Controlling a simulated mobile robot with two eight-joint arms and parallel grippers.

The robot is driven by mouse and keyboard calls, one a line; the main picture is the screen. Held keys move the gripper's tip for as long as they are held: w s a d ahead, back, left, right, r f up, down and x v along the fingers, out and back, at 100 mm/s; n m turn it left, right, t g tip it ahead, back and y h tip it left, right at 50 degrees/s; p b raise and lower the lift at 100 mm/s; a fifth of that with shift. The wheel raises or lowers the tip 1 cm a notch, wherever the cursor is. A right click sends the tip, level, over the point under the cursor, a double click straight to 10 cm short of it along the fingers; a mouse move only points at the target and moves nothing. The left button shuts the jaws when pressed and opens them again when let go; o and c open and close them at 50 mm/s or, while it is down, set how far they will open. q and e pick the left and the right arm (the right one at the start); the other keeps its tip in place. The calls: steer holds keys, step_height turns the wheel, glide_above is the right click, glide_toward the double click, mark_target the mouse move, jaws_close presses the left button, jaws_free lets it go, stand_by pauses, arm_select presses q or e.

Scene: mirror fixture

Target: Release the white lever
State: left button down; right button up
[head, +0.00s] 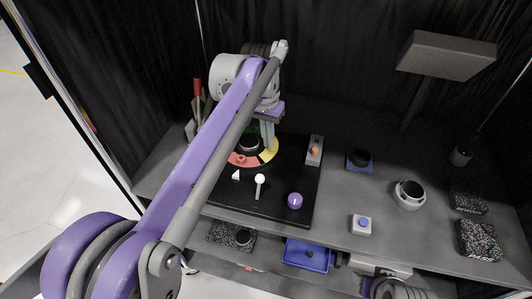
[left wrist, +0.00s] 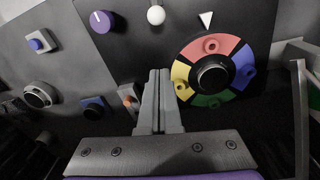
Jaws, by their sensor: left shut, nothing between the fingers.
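The white lever (head: 260,179), a thin stalk with a white ball on top, stands on the black panel (head: 290,210). In the left wrist view its white ball (left wrist: 156,15) shows at the top, apart from my fingers. My left gripper (head: 268,142) is shut and empty, pointing down beside the coloured wheel (head: 240,160), behind the lever in the head view. In the left wrist view my left gripper's fingers (left wrist: 158,75) are together, left of the wheel (left wrist: 212,98). My right gripper does not show.
A purple knob (head: 295,201) is right of the lever, and a grey switch box with an orange button (head: 314,151) is behind it. A red-handled lever (head: 197,88) stands at the back left. A blue bin (head: 307,257) sits below the front edge.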

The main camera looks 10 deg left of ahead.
mark_target(259, 187)
arm_select(q)
steer(key=f, duration=0.8)
steer(key=shift+w+d+f+b, duration=0.1)
steer(key=shift+d+f+b, duration=0.2)
steer(key=shift+f, duration=0.05)
steer(key=s, duration=0.2)
steer(key=shift+s+a+r, duration=0.25)
steer(key=shift+s+a, duration=0.1)
steer(key=shift+s+a+r+p, duration=0.1)
steer(key=shift+s+p, duration=0.2)
steer(key=shift+s, duration=0.15)
steer(key=shift+s, duration=0.1)
steer(key=shift+s+r+t, duration=0.2)
steer(key=shift+t, duration=0.2)
